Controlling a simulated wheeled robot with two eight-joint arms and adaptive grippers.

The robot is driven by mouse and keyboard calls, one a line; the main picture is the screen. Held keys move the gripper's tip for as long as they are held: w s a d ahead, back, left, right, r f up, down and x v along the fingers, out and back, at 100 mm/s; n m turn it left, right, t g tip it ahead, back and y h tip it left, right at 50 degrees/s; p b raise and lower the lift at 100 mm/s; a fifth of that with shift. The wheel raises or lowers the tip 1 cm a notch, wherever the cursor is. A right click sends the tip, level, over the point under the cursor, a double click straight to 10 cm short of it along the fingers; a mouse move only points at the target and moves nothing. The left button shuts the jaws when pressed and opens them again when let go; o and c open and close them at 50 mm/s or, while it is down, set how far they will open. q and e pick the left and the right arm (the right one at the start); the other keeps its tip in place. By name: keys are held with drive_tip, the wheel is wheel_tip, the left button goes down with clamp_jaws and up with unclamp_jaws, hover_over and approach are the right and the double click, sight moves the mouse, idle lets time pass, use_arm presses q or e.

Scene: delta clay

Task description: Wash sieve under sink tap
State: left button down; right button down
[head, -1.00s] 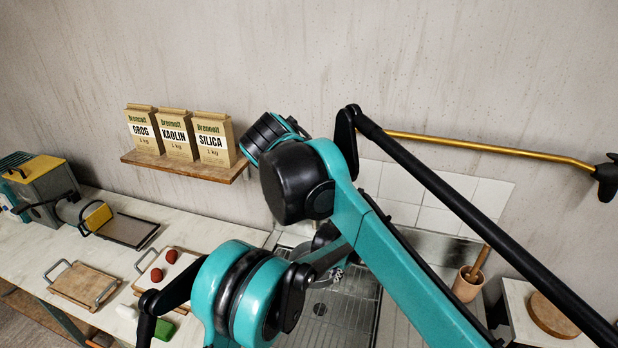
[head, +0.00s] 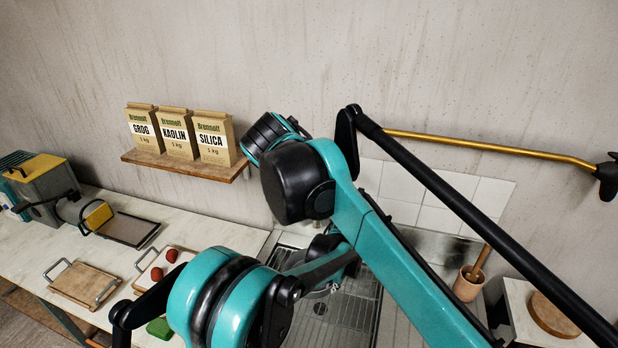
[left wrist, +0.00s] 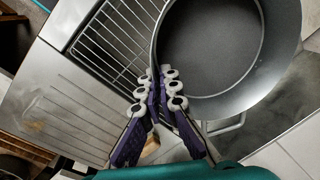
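The sieve (left wrist: 215,55), a round, deep grey vessel with a dark inside, shows in the left wrist view. My left gripper (left wrist: 163,80) is closed with its fingertips on either side of the sieve's left wall. In the head view the gripper and sieve are mostly hidden behind my arm links. The metal sink (left wrist: 45,105) has a ribbed drainboard and a wire rack beside the sieve; part of it shows in the head view (head: 345,315). I cannot make out the tap or any running water. My right gripper is not in view.
A clay-tool pot (head: 467,287) stands right of the sink. On the left counter are a wooden board (head: 85,283), another board with two red lumps, a green block (head: 160,328) and a machine (head: 40,185). Bags (head: 177,135) stand on a wall shelf.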

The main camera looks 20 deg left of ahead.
use_arm(q)
drive_tip(key=s, duration=0.6)
idle(0.3)
